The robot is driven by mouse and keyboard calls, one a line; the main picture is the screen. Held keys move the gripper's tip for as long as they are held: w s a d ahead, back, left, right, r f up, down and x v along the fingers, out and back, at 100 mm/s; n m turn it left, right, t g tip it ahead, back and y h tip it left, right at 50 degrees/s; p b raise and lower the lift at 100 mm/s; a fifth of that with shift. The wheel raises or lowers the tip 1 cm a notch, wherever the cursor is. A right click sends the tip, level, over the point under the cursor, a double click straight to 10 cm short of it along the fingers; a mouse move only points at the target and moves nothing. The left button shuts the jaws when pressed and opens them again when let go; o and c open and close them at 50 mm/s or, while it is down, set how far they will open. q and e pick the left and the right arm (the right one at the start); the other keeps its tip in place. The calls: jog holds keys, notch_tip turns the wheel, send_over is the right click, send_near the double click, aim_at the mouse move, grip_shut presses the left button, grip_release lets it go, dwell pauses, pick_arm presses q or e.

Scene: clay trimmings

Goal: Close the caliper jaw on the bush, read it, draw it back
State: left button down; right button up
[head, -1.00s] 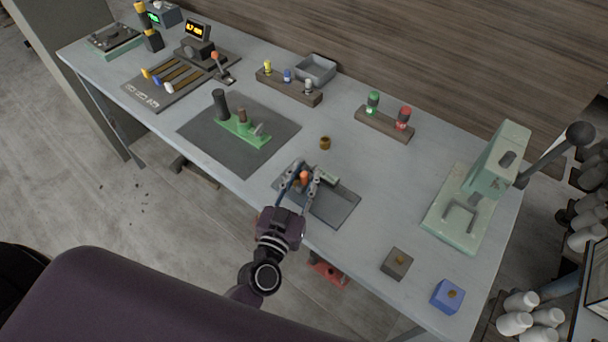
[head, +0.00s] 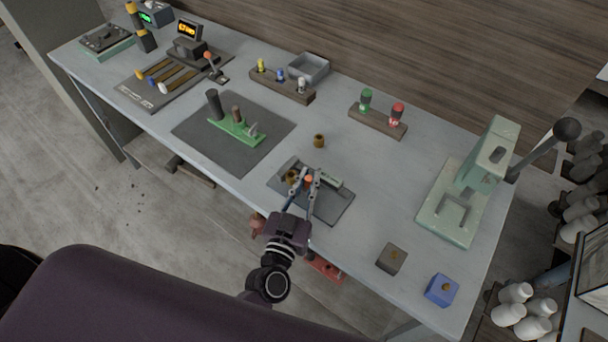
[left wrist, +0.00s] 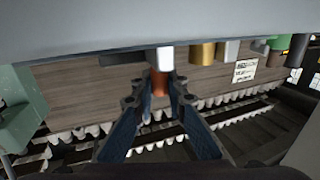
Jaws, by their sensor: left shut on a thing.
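The caliper (head: 335,207) is a dark plate with a grey-green block, near the table's front edge in the head view. A brass bush (head: 292,176) sits at its left end. The orange knob (head: 309,180) of the jaw is to the right of that bush, with a gap between them. My left gripper (head: 307,183) is shut on the knob; the left wrist view shows the knob (left wrist: 160,87) between the fingertips. The fingers partly hide the jaw. A display (head: 189,29) at the back left glows with amber digits too small to read surely. My right gripper is out of view.
Another brass bush (head: 319,141) stands on the table behind the caliper. A dark mat (head: 190,130) with a green fixture (head: 236,127) lies to the left. A pale green press (head: 480,170) stands at right. A grey block (head: 391,258) and blue block (head: 442,290) sit front right.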

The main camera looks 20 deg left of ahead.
pick_arm(q)
jog(key=c, duration=1.9)
grip_release()
jog(key=shift+c, duration=0.2)
jog(key=shift+s, duration=0.1)
jog(key=s, duration=1.1)
jog(key=shift+s+a, duration=0.25)
jog(key=shift+s, duration=0.15)
jog(key=shift+s, duration=0.1)
